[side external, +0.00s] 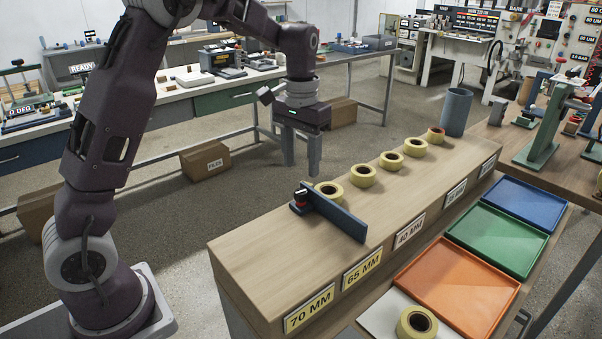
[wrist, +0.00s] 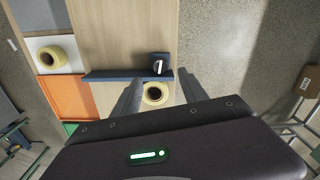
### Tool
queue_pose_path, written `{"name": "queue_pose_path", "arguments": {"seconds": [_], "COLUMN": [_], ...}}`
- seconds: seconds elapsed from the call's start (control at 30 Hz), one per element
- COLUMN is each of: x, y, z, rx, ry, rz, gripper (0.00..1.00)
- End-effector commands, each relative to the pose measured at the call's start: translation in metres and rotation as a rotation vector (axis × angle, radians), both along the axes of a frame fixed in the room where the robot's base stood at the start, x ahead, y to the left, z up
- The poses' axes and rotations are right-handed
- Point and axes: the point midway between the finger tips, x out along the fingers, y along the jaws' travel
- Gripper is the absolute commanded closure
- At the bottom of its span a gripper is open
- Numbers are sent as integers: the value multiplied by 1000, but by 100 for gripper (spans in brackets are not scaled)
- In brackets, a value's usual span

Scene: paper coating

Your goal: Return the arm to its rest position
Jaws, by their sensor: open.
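My gripper (side external: 301,168) hangs pointing down in the side external view, its two fingers a little apart with nothing between them. It is above and behind the wooden bench (side external: 260,250), clear of its top. In the wrist view my gripper (wrist: 161,77) shows its fingers spread, with a yellow tape roll (wrist: 154,94) seen below between them. That roll (side external: 329,192) lies beside a blue bar (side external: 336,212) with a black knob block at its end. My arm is bent over from the left.
Several more rolls (side external: 363,175) stand in a row on the bench, with a grey cup (side external: 455,112) at its far end. Orange (side external: 458,284), green (side external: 500,240) and blue (side external: 527,203) trays lie along its right side. Another roll (side external: 417,323) sits on a white tray (side external: 384,316).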

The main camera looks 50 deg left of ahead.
Motion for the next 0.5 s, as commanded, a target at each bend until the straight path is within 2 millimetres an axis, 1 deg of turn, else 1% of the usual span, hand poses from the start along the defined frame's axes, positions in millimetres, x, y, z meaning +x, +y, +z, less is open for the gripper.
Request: {"name": "queue_pose_path", "arguments": {"seconds": [0.23,0.27,0.33,0.37,0.4,0.43,0.47,0.5], "x": [0,-2,-13,-22,-39,-54,-72,-97], "y": [0,-1,-7,-12,-20,-28,-35,-45], "z": [1,3,18,29,46,59,71,84], "rx": [0,-2,-12,-20,-30,-37,-42,-46], "ry": [-1,-5,-32,-55,-88,-119,-151,-194], "rz": [0,0,-5,-10,-19,-30,-43,-62], "gripper": [49,49,49,49,49,49,49,49]}}
